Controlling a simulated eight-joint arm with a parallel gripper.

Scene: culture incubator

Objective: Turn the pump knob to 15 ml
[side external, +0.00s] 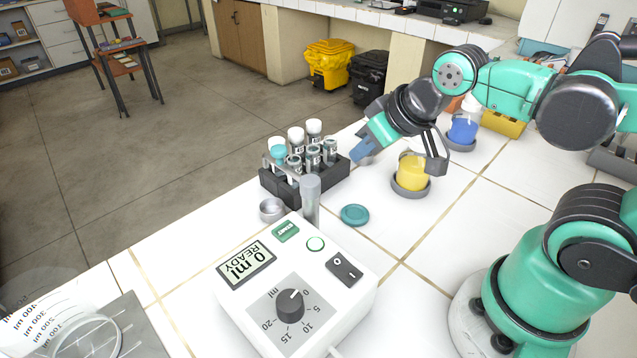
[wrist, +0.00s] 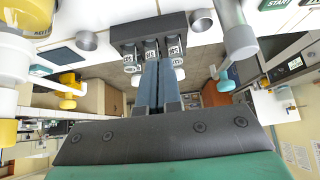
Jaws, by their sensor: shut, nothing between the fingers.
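The white pump (side external: 341,291) stands on the tiled bench in the side view, its display (side external: 246,264) reading 0 ml READY. Its dark round knob (side external: 290,305) has a white mark at its upper right, by the 0 of a scale running to 20 ml. My gripper (side external: 359,152) is well behind the pump, above the bench between the tube rack and the yellow beaker, away from the knob. Its blue fingers are together and empty in the wrist view (wrist: 158,72). In the wrist view, only a pump corner with the START button (wrist: 274,4) shows; the knob is out of view.
A dark rack (side external: 334,176) of capped tubes stands behind the pump. A clear tube (side external: 311,203), a small metal cup (side external: 271,210) and a teal lid (side external: 355,214) are near the pump's back edge. A yellow beaker (side external: 412,174) stands right of the rack. Bench right of the pump is clear.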

